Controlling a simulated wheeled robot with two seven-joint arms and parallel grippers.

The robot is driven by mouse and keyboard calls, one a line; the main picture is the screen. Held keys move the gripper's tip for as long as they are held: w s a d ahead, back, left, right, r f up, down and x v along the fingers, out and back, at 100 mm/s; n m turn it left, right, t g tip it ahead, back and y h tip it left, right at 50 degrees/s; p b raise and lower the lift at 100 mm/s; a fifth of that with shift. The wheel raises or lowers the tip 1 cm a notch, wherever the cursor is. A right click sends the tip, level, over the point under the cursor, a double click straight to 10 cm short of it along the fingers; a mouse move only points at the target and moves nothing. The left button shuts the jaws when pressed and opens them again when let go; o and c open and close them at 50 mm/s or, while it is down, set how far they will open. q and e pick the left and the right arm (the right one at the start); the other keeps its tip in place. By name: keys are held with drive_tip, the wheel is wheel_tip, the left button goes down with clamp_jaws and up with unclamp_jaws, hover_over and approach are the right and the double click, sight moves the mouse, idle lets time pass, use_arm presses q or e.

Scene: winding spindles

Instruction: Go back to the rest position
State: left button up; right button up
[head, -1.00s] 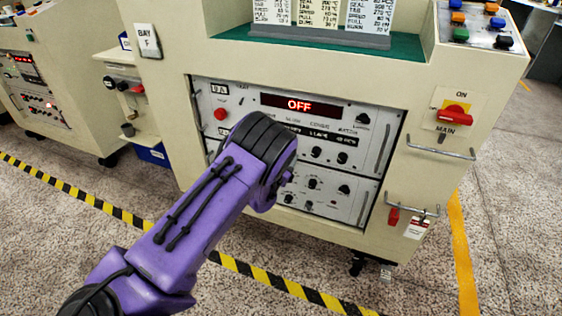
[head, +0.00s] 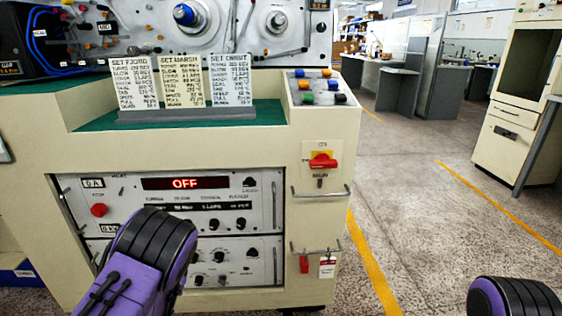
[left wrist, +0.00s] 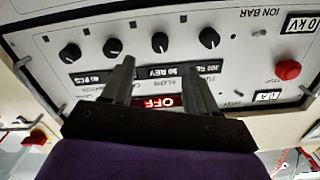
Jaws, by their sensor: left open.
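My left arm comes in low at the left of the head view, in front of the winding machine's control panel (head: 262,210); its gripper is hidden behind the arm there. In the left wrist view my left gripper (left wrist: 152,75) is open and empty, its two fingers apart in front of the panel. The panel shows upside down in that view, with the lit red OFF display (left wrist: 160,103) partly covered by the gripper. A purple and black part of my right arm shows at the bottom right of the head view. My right gripper is out of view.
The machine's ledge holds three setting cards (head: 180,82). A red main switch (head: 322,161) and metal handles (head: 322,193) stand out at its right side. Open floor (head: 430,215) with yellow lines lies to the right, before a cream cabinet (head: 515,100).

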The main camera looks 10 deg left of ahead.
use_arm(q)
drive_tip(key=s+d+f+n+g, duration=0.25)
drive_tip(key=s+f+g, duration=0.25)
drive_tip(key=s+f, duration=0.55)
drive_tip(key=s+d+f+n+g, duration=0.2)
drive_tip(key=s+f+n+g, duration=0.4)
drive_tip(key=s, duration=0.7)
drive_tip(key=s+d+f+m+g+h, duration=0.1)
drive_tip(key=s+d+f+g, duration=0.1)
drive_tip(key=s, duration=0.4)
drive_tip(key=s+d+f+g, duration=0.1)
drive_tip(key=s+d+f, duration=0.15)
drive_tip(key=s, duration=0.45)
wheel_tip(320, 180, up, 20)
drive_tip(key=p, duration=2)
drive_tip(key=shift+d+r, duration=0.15)
drive_tip(key=shift+d, duration=0.05)
